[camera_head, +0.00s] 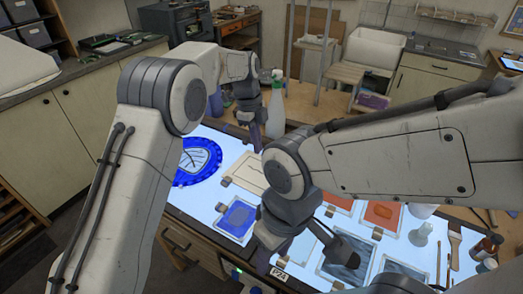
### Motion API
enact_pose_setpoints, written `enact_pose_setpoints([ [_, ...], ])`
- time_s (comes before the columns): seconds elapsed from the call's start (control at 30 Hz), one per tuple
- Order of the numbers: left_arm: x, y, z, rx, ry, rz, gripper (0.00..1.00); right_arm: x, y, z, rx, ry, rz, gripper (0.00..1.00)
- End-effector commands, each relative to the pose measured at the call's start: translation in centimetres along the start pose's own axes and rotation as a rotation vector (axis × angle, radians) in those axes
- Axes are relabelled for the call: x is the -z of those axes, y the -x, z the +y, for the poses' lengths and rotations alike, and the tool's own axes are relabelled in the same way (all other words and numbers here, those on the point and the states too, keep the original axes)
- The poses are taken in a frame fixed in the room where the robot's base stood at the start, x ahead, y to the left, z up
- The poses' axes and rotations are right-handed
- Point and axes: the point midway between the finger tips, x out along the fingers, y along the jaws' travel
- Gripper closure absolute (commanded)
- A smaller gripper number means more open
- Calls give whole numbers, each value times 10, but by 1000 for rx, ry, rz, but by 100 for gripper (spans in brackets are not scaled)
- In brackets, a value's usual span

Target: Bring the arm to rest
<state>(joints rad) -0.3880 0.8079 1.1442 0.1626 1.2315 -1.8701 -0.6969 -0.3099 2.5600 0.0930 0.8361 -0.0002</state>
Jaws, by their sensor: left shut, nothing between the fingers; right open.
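My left gripper (257,143) points down over the back part of the lit white table (222,150). Its dark fingers are together, with nothing seen between them. My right gripper (266,260) hangs lower, over the table's front edge, and points down. Its own arm partly hides it, and I see nothing held in it. Both arms are bent at the elbow, the left one coming in from the left and the right one from the right.
A blue round glass piece (196,162) lies left on the table. A blue panel (238,217) and orange panel (382,213) lie nearer. A spray bottle (276,108) stands behind my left gripper. A brush (454,246) and small bottles (487,246) stand right. My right arm hides much of the table.

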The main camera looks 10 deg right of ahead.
Motion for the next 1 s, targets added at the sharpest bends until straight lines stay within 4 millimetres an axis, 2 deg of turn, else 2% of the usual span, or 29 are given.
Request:
enact_pose_setpoints([
  [0.37,1,0,1,0,4,0,100,0,0,0,0,0,0,50],
  [0.47,9,3,8,2,53,-4,100,0,-3,0,0,0,0,50],
  [0.57,28,11,28,6,180,-12,100,0,-10,1,0,0,0,50],
  [0.67,53,18,63,16,376,-23,100,-1,-20,1,0,0,0,50],
  [0.8,85,20,126,37,682,-36,100,-2,-32,2,0,0,0,50],
  [0.87,96,17,156,46,813,-39,100,-2,-37,3,0,-1,0,50],
  [1.0,113,2,228,70,1111,-39,100,-3,-49,4,0,-1,0,50],
])
